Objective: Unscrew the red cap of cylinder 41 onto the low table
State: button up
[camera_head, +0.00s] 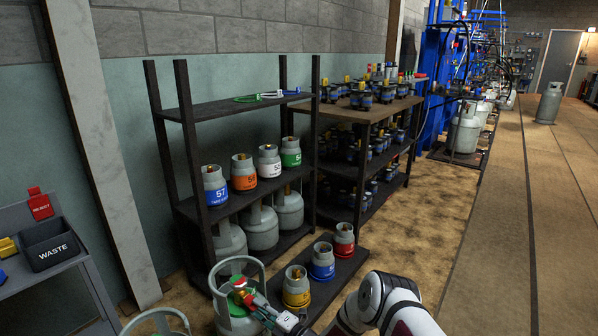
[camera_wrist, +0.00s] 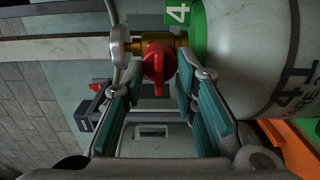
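Cylinder 41 (camera_head: 238,322) is grey with a green top and a guard ring, at the bottom of the head view. Its grey body, marked 41, fills the right of the wrist view (camera_wrist: 255,60). The red cap (camera_wrist: 157,65) is on its brass valve. My gripper (camera_wrist: 160,72) has its two teal-padded fingers on either side of the cap, very close to it. Whether the pads touch the cap is not clear. In the head view my gripper (camera_head: 259,306) is at the valve. I cannot tell which surface is the low table.
A grey bench (camera_head: 40,285) with a waste bin (camera_head: 48,244) is at left. Floor at right is mostly clear.

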grip_shut()
jog(key=shift+s+a+n, duration=0.1)
jog(key=shift+n, duration=1.6)
jog(key=shift+n, duration=1.8)
